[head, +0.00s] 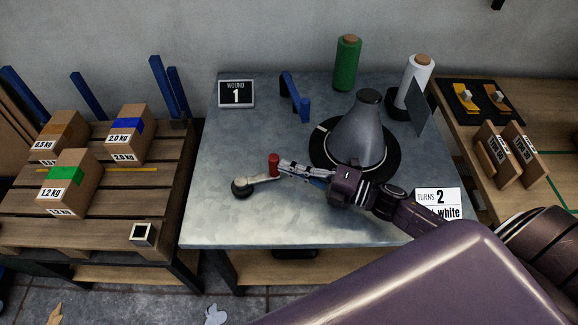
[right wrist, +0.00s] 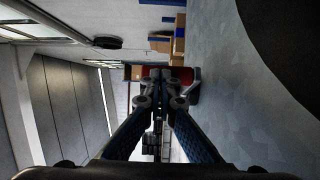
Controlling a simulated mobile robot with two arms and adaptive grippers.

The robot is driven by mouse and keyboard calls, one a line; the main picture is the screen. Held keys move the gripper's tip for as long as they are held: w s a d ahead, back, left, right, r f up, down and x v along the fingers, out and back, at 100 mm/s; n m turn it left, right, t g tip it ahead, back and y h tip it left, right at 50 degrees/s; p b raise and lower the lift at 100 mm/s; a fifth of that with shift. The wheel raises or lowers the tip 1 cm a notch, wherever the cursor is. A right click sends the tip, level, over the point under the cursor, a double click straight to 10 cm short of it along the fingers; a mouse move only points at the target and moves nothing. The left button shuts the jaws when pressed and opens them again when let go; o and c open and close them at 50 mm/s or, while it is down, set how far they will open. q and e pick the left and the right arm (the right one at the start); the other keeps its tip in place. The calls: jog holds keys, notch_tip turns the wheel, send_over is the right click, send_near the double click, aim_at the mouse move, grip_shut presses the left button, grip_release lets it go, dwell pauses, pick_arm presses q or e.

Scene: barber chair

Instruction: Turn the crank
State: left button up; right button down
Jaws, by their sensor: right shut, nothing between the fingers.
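The crank (head: 256,181) lies on the left front part of the grey table top, with a pale arm running from a dark round hub (head: 241,188) at left to an upright red knob (head: 274,162) at right. My right gripper (head: 285,167) reaches in from the right with its fingertips close beside the knob; I cannot tell whether they touch it. In the right wrist view its fingers (right wrist: 160,90) are closed together, and a red patch, apparently the knob (right wrist: 186,72), shows just beyond the tips. My left gripper is not in view.
A small "WOUND 1" display (head: 236,94) stands at the back left of the table (head: 225,220). A blue bracket (head: 294,98), green spool (head: 347,65) and white spool (head: 415,80) stand behind. A "TURNS 2 white" card (head: 440,197) is at right.

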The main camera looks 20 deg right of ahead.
jog(key=v, duration=1.1)
jog(key=shift+s+d, duration=0.15)
jog(key=shift+d, duration=0.05)
jog(key=shift+s, duration=0.25)
jog(key=s+a+m+t+h+p, duration=0.1)
jog(key=s+a, duration=0.1)
jog(key=a, duration=0.1)
jog(key=s+a+m+t+h+p, duration=0.1)
jog(key=s+a+h, duration=0.1)
jog(key=s+a, duration=0.1)
jog(key=shift+s+p, duration=0.2)
jog(key=shift+p, duration=0.2)
jog(key=b+x, duration=0.1)
jog(key=x, duration=0.9)
jog(key=w, duration=0.1)
jog(key=w+d, duration=0.1)
jog(key=w, duration=0.1)
jog(key=shift+w+f+m+b, duration=0.1)
jog(key=shift+m+b, duration=0.2)
jog(key=shift+b, duration=0.1)
jog(key=shift+w, duration=0.4)
jog(key=shift+w+d, duration=0.1)
jog(key=shift+d, duration=0.05)
jog(key=shift+w+d+n+y, duration=0.15)
jog(key=shift+w+n+y, duration=0.1)
jog(key=shift+n+y, duration=0.15)
